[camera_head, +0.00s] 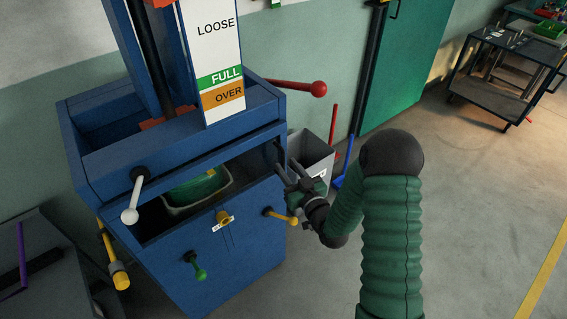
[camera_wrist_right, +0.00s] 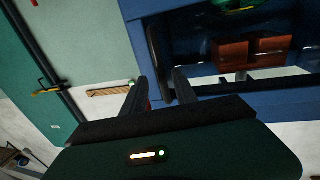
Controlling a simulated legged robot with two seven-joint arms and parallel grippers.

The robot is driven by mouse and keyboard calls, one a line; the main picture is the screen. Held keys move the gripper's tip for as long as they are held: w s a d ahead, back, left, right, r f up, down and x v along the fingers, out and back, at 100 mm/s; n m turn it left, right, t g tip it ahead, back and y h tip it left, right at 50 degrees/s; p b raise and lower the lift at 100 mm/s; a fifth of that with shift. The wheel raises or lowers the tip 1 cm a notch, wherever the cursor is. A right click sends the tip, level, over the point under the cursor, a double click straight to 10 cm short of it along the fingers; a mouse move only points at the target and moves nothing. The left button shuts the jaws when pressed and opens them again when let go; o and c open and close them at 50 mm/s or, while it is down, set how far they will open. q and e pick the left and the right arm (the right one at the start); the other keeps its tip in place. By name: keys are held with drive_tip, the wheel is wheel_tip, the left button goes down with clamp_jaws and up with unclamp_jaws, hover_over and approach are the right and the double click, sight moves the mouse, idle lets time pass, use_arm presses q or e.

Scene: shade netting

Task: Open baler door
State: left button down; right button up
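The blue baler (camera_head: 190,190) stands at left centre in the head view. Its lower front panel (camera_head: 215,250) carries green and yellow knobbed handles. An opening above that panel shows a green item in a pale-rimmed container (camera_head: 196,190). My right gripper (camera_head: 287,168) is at the baler's right front edge, close to a dark upright bar (camera_head: 275,154). In the right wrist view my fingers (camera_wrist_right: 162,88) stand apart, with a dark bar (camera_wrist_right: 157,62) at the gap between their tips. I cannot tell whether they touch it. My left gripper is not in view.
A red-knobbed lever (camera_head: 318,89) sticks out right, above my right gripper. A white-knobbed lever (camera_head: 130,214) is at the front left. A grey bin (camera_head: 312,152) stands behind my gripper. A cart (camera_head: 496,75) is far right. Floor at right is clear.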

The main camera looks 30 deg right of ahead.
sight(284, 164)
drive_tip(key=w, duration=0.2)
drive_tip(key=shift+w, duration=0.6)
drive_tip(key=shift+a, duration=0.1)
drive_tip(key=shift+c, duration=0.2)
clamp_jaws()
idle(0.7)
